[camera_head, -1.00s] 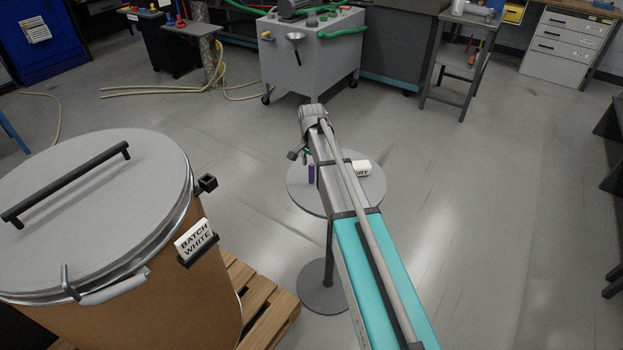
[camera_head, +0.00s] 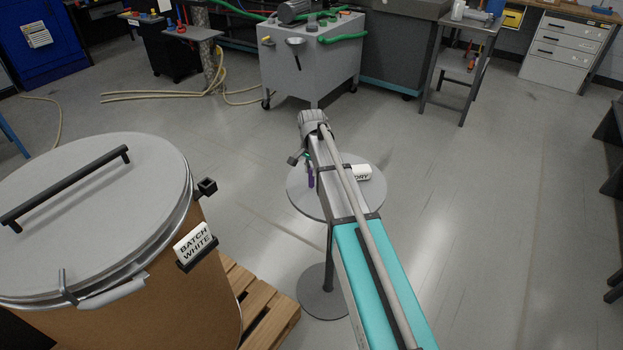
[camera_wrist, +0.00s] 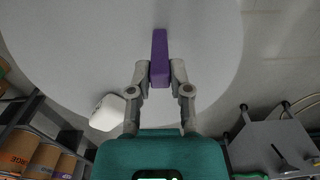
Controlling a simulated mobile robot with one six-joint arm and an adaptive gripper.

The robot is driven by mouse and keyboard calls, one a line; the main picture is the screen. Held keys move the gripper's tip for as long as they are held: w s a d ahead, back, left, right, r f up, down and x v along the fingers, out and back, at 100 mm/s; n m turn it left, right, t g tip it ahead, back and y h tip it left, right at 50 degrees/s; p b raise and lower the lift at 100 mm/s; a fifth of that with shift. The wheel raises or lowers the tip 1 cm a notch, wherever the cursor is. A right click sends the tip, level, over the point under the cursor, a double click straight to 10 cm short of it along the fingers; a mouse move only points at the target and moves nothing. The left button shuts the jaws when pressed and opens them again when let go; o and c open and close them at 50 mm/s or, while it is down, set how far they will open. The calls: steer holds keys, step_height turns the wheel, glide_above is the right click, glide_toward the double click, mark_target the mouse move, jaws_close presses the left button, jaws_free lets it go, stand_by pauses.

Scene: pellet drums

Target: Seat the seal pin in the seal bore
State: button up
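The seal pin (camera_wrist: 159,50), a purple bar, shows in the wrist view between the two fingertips of my gripper (camera_wrist: 160,76). The fingers meet its sides near its closer end, and its far end points away over the grey round table. In the head view the pin (camera_head: 310,178) is a small purple strip at my gripper (camera_head: 304,157), partly hidden by the arm. I cannot tell whether it touches the table. A black bracket with a square opening (camera_head: 207,187) sits on the drum's rim; it may be the seal bore.
The round grey table (camera_head: 300,200) stands on a post and bears a white block lettered "DRY" (camera_head: 362,172). The brown drum (camera_head: 190,285) with a grey lid (camera_head: 110,210) and "BATCH WHITE" label (camera_head: 192,243) stands on a wooden pallet (camera_head: 265,305).

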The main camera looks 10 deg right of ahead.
jaws_close()
steer(key=shift+r, duration=0.2)
step_height(320, 180, up, 2)
steer(key=p, duration=0.2)
steer(key=shift+p, duration=0.3)
steer(key=s+r+p, duration=1)
steer(key=s, duration=0.4)
steer(key=shift+r, duration=0.3)
steer(key=s+a+r+p, duration=0.3)
steer(key=a+r+p, duration=0.2)
steer(key=a, duration=0.3)
steer(key=s+a+r+p, duration=0.3)
steer(key=a+r+p, duration=0.2)
steer(key=a, duration=0.4)
steer(key=s+a+r+p, duration=0.3)
steer(key=a+r+p, duration=0.1)
steer(key=a, duration=0.5)
steer(key=shift+r+p, duration=0.4)
steer(key=shift+p, duration=0.2)
